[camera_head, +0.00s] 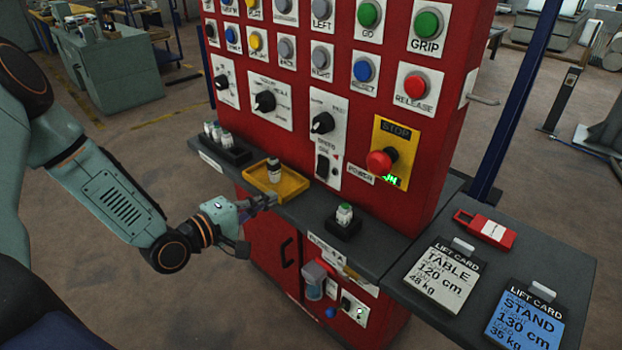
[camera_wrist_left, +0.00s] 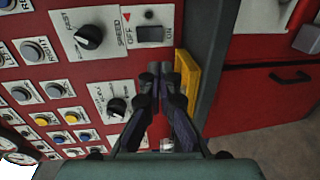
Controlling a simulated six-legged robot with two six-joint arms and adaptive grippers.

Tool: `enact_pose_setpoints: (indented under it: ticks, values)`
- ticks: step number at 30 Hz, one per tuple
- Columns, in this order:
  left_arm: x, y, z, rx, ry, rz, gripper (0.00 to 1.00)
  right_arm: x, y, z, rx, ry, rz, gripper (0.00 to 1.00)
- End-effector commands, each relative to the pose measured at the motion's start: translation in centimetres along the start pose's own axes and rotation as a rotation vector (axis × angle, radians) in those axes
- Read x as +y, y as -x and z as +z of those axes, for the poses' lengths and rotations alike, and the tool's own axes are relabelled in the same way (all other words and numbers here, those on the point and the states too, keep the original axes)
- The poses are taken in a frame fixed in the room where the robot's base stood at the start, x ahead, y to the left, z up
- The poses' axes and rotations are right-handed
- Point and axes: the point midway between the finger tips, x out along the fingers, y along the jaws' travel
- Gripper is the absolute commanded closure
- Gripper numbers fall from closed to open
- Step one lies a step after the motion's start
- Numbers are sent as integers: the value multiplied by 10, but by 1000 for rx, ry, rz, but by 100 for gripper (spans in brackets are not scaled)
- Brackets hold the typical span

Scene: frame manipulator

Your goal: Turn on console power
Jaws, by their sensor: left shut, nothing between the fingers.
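The red console (camera_head: 440,130) stands in front of me, full of buttons and knobs. A dark rocker switch (camera_head: 323,166) sits low on the panel below the SPEED knob (camera_head: 323,123). In the left wrist view the rocker switch (camera_wrist_left: 150,34) lies between OFF and ON labels, turned sideways. Which side is pressed I cannot tell. A POWER label (camera_head: 361,174) is to its right. My left gripper (camera_head: 271,199) is shut and empty, by the console shelf's front edge and lower left of the switch. In the wrist view its fingertips (camera_wrist_left: 160,70) point towards the switch, apart from it. My right gripper is not in view.
A yellow tray (camera_head: 292,187) with a small bottle (camera_head: 273,170) is on the shelf close to my left gripper. A black holder (camera_head: 344,224) with a green-capped vial stands on the shelf, right of the tray. A red STOP button (camera_head: 379,162) protrudes right of the switch.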

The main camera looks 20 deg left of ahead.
Motion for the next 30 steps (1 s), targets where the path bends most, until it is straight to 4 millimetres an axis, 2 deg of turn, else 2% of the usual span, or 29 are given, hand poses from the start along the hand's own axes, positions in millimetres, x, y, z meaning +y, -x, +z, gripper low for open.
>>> enact_pose_setpoints:
  ticks: [8,20,30]
  values:
    - [-2,-13,0,-3,-6,-2,100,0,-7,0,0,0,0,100]
    - [-2,-63,1,-4,-7,-2,100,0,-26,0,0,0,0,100]
    - [-2,-114,1,-3,-7,-2,100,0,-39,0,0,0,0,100]
